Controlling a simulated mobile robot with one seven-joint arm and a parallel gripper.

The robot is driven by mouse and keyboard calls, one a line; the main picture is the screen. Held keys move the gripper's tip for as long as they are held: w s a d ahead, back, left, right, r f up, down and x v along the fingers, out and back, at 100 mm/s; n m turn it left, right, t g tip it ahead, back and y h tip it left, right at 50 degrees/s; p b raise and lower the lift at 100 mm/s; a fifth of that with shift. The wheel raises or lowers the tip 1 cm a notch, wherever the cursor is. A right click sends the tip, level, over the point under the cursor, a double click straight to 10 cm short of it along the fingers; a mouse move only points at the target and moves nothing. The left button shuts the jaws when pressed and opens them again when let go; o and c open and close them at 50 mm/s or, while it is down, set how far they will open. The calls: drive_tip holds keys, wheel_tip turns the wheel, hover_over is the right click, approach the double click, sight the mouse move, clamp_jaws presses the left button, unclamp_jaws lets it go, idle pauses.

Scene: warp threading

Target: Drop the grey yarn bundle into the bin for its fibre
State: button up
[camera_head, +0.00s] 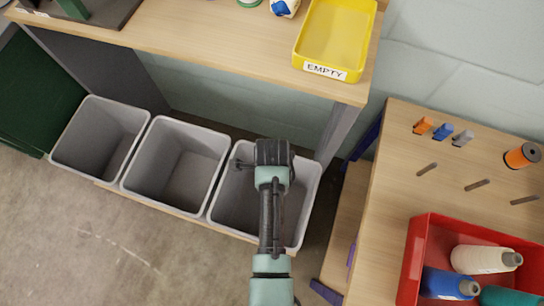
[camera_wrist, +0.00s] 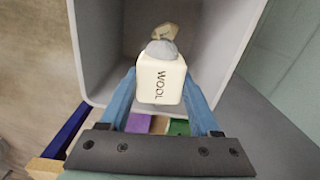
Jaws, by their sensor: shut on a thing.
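In the wrist view, my gripper (camera_wrist: 161,90) has its two blue fingers shut on a white block lettered WOOL (camera_wrist: 160,80). A small grey yarn bundle (camera_wrist: 162,50) shows just past the block, with a beige piece (camera_wrist: 165,31) beyond it. The three look like one held thing. A grey bin (camera_wrist: 110,45) lies open below. In the head view, my gripper (camera_head: 272,155) is over the right bin (camera_head: 228,208). The middle bin (camera_head: 175,165) and left bin (camera_head: 98,135) look empty. The bundle is hidden from the head view, and no fibre label is readable on the bins.
A wooden shelf with a yellow tray marked EMPTY (camera_head: 335,40) overhangs behind the bins. At the right, a wooden table (camera_head: 400,160) carries pegs, an orange spool (camera_head: 522,156) and a red crate (camera_head: 415,265) of yarn cones. Floor is clear at the lower left.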

drive_tip(key=shift+f+b, duration=1.7)
drive_tip(key=shift+f, duration=0.3)
drive_tip(key=shift+r, duration=0.1)
drive_tip(key=o, duration=1.4)
drive_tip(key=shift+r, duration=0.1)
wheel_tip(320, 180, up, 13)
drive_tip(key=p, duration=0.4)
drive_tip(key=shift+s, duration=0.1)
